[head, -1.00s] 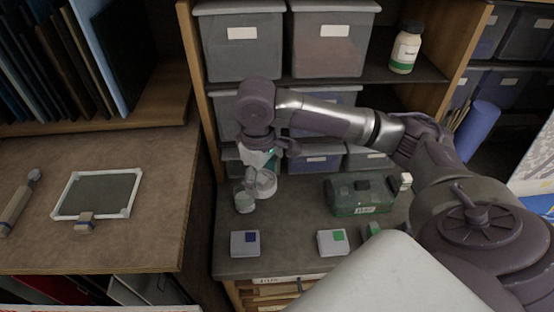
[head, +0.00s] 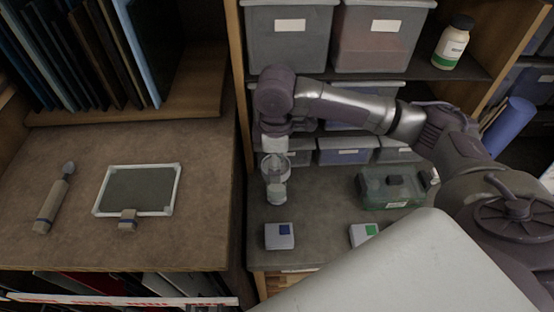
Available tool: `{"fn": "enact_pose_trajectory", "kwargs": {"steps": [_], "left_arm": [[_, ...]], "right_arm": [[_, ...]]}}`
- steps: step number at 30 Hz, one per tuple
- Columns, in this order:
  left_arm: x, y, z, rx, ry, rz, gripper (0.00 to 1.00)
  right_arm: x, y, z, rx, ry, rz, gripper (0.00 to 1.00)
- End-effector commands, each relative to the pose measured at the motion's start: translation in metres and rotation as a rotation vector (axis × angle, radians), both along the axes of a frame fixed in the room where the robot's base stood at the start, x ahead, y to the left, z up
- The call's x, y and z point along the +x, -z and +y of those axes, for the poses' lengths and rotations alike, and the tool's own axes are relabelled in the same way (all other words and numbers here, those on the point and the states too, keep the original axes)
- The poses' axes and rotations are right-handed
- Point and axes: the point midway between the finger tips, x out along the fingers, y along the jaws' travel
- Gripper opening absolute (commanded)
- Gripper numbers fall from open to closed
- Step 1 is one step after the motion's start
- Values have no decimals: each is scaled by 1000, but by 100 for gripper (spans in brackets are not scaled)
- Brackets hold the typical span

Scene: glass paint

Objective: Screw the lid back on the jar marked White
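My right gripper (head: 275,165) comes down from the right arm over the counter, fingers pointing down. Directly below it and overlapping it in view is a small pale jar-like container (head: 277,192) on the counter. Its marking cannot be read. A round, pale, clear-looking piece shows at the fingertips, but I cannot tell whether it is a lid or part of the gripper. Whether the fingers are shut on anything, and whether they touch the container, is unclear. My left gripper is not in view.
A white bottle with a dark cap (head: 453,45) stands on the upper shelf. Grey bins (head: 290,50) fill the shelves behind. A green clear box (head: 390,188), a blue-marked block (head: 279,236) and a green-marked block (head: 364,234) are on the counter. A framed slate (head: 140,190) lies left.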

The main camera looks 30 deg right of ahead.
Motion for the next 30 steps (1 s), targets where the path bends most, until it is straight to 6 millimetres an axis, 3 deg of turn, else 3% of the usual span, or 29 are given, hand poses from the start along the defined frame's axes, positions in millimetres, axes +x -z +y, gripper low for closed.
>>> {"fn": "enact_pose_trajectory", "kwargs": {"steps": [13, 27, 29, 30], "left_arm": [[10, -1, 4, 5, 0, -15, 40], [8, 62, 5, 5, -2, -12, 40], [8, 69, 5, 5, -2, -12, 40], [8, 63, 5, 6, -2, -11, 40]], "right_arm": [[0, 7, -1, -1, -701, -1, 47], [1, 18, -1, -1, -1127, -2, 47], [1, 18, -1, -1, -1176, -2, 47], [0, 18, -1, 3, -1179, 3, 47]]}}
